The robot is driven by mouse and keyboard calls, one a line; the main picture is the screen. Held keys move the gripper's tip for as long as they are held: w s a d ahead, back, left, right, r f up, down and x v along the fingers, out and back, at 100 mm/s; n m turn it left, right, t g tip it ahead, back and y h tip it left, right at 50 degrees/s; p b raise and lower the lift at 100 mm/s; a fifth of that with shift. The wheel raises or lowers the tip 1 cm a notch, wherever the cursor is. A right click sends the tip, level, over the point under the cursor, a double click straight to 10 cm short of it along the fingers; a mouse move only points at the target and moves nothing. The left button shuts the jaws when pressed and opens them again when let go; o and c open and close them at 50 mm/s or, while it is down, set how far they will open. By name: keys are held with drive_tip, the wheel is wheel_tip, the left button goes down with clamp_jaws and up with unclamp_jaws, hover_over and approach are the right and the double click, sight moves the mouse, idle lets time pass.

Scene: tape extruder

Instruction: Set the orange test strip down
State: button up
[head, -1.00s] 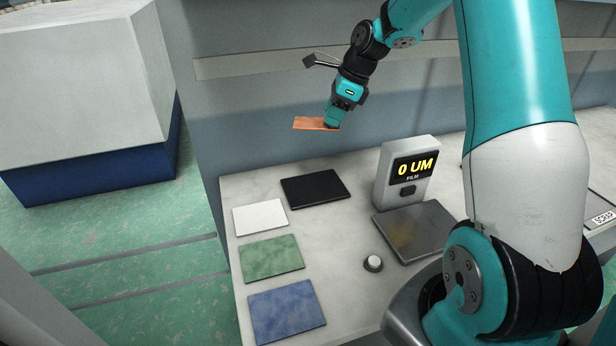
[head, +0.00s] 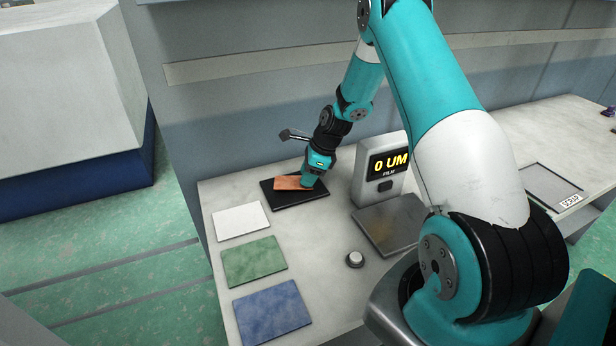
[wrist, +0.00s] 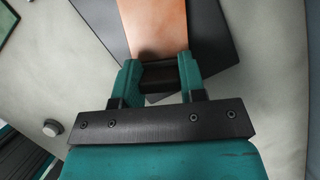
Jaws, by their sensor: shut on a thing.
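The orange test strip (head: 289,183) is a thin flat piece held at its right end by my gripper (head: 308,184) in the head view. The strip lies over the black pad (head: 292,203) at the back left of the bench; whether it touches the pad I cannot tell. In the wrist view my gripper (wrist: 159,75) is shut on the near end of the strip (wrist: 155,25), and the black pad (wrist: 215,45) shows beneath and to both sides. The strip's far end is cut off there.
A white pad (head: 240,221), a green pad (head: 254,261) and a blue pad (head: 272,311) line the bench's left side. The film gauge (head: 378,175), reading 0 UM, stands right of the black pad, with a metal plate (head: 395,228) before it. A white button (head: 355,259) sits in front.

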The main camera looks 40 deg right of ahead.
drive_tip(key=shift+f, duration=0.6)
drive_tip(key=shift+f, duration=0.15)
drive_tip(key=o, duration=1)
